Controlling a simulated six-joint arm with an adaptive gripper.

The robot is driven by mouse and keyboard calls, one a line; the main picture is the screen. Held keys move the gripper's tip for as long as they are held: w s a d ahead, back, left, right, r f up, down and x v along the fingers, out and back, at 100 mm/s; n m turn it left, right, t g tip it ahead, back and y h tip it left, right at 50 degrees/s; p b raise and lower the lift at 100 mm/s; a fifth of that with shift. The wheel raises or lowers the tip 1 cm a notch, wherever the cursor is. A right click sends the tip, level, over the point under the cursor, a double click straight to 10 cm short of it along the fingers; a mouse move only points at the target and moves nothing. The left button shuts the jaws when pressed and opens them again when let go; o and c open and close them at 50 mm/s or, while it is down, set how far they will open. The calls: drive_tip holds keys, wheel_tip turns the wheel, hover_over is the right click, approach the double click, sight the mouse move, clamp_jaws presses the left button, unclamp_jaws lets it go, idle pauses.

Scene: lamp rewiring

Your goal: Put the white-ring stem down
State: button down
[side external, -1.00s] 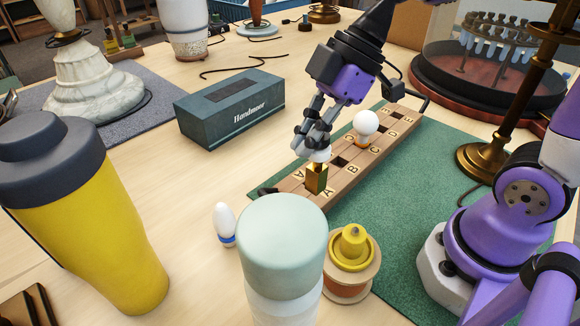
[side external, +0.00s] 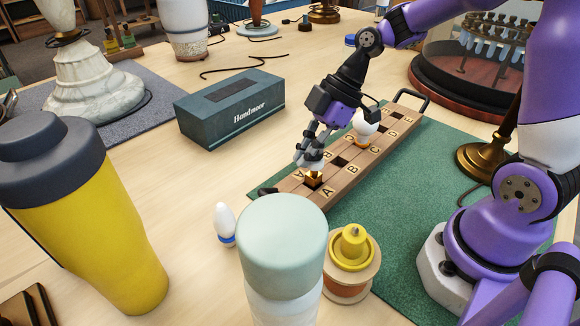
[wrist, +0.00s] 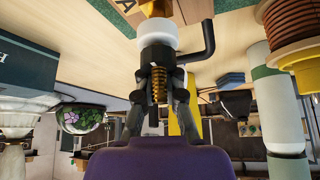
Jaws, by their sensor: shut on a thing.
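My gripper (side external: 309,158) is shut on the white-ring stem, above the front end of the wooden lettered board. In the side view, a short brass part (side external: 313,178) of the stem shows under the fingers, at the square hole near the letter A; its lower end looks to be in the hole. In the wrist view the stem's white ring (wrist: 157,37) sits just beyond my fingertips (wrist: 158,75), with brass at the top edge. A threaded brass length shows between the fingers. The wooden board (side external: 345,178) has lettered square holes.
A white bulb-shaped piece with an orange ring (side external: 362,133) stands in the board close behind my gripper. A blue-ringed white piece (side external: 225,226) stands on the table. A pale-green-lidded container (side external: 283,245) and a yellow-topped spool (side external: 351,255) stand in front. A dark box (side external: 230,108) lies behind left.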

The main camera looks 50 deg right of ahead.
drive_tip(key=c, duration=1)
unclamp_jaws()
drive_tip(key=shift+f, duration=0.1)
drive_tip(key=v, duration=1.2)
drive_tip(key=s+m+t+h, duration=0.1)
drive_tip(key=s+m+h, duration=0.1)
drive_tip(key=m, duration=0.2)
drive_tip(key=s+f+m+t+h, duration=0.1)
drive_tip(key=s+m+h, duration=0.1)
drive_tip(key=m, duration=0.3)
drive_tip(key=s+a+m+t+h, duration=0.1)
drive_tip(key=s+m, duration=0.2)
drive_tip(key=m, duration=0.1)
drive_tip(key=shift+s+f+m+h, duration=0.1)
drive_tip(key=shift+f+m+h, duration=0.05)
drive_tip(key=shift+m+h, duration=0.25)
